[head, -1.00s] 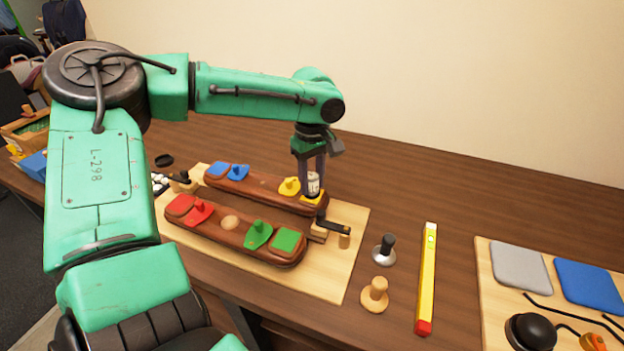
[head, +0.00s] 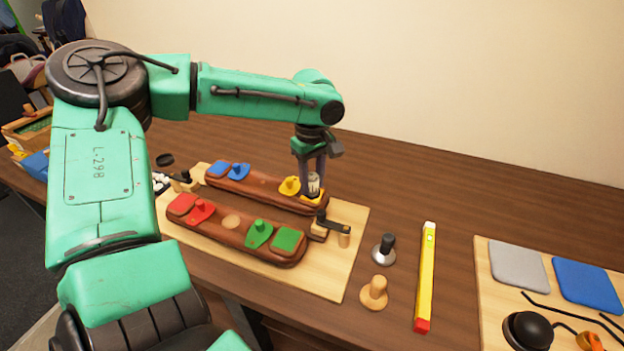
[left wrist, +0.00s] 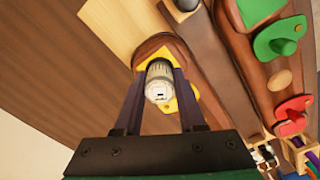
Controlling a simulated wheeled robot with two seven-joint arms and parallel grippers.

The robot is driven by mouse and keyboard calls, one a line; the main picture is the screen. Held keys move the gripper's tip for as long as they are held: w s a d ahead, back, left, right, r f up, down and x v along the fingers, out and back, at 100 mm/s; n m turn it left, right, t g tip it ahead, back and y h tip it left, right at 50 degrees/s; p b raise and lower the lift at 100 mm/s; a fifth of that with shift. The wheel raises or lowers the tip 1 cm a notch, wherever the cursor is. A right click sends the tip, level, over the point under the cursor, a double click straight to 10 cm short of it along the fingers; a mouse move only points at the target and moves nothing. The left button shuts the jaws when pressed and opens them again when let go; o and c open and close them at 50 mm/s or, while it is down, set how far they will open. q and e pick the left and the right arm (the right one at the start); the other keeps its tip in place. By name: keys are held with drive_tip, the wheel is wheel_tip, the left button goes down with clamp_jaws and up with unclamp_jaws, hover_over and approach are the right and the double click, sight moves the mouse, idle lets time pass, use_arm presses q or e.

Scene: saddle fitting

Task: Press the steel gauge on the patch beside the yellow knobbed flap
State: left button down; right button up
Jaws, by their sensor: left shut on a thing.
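My left gripper (head: 313,180) is shut on the steel gauge (head: 313,186), a short pale cylinder with a marked face. The gauge stands upright over the yellow patch (head: 311,198) at the right end of the far brown saddle (head: 262,189). Its lower end is at the patch; whether it presses on it I cannot tell. The yellow knobbed flap (head: 289,187) lies just left of the patch. In the left wrist view the gauge (left wrist: 159,85) sits between the fingers, with the yellow patch (left wrist: 152,53) behind it and the flap (left wrist: 188,96) partly hidden. My right gripper is out of view.
The near saddle (head: 270,254) carries red and green flaps and patches. A black-handled clamp (head: 333,227) stands at the saddles' right end. A steel knobbed piece (head: 384,250), a wooden knob (head: 374,294) and a yellow level (head: 426,275) lie to the right. Bare table lies behind the board.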

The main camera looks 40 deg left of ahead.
use_arm(q)
drive_tip(key=shift+s+f, duration=0.1)
drive_tip(key=shift+f, duration=0.05)
drive_tip(key=shift+c, duration=2.1)
unclamp_jaws()
